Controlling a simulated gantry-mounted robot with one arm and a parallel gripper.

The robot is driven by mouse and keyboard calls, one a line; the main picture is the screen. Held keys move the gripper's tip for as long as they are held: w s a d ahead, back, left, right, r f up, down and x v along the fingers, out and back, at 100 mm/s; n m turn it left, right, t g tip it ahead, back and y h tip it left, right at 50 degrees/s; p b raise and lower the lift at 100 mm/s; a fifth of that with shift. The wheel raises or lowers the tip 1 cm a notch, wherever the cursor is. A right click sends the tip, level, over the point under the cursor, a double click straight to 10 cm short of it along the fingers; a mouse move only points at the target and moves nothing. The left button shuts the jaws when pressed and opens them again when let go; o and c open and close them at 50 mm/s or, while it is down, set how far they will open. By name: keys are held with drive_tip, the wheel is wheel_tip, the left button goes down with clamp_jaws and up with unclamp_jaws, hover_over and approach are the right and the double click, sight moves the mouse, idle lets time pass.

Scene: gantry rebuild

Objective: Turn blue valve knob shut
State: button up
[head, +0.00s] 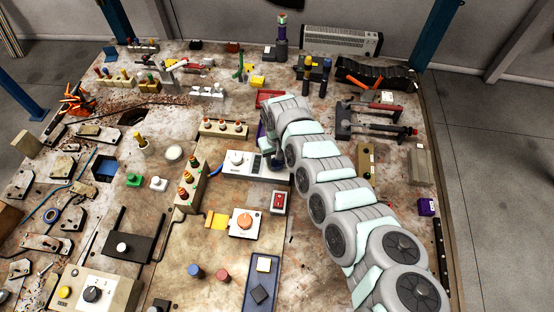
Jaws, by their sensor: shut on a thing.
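My gripper (277,163) points down at the right end of a white box (240,171) near the middle of the bench. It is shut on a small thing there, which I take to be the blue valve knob. The jaws and wrist hide that thing, so its shape and turn position cannot be made out. The white box has a round white dial (237,158) on its top, left of my gripper. A blue hose (215,170) shows at the box's left end.
A white box with an orange dial (244,223) is nearer. Blue (195,271) and red (223,276) cylinders stand at the front.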

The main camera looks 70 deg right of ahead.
drive_tip(key=shift+c, duration=0.8)
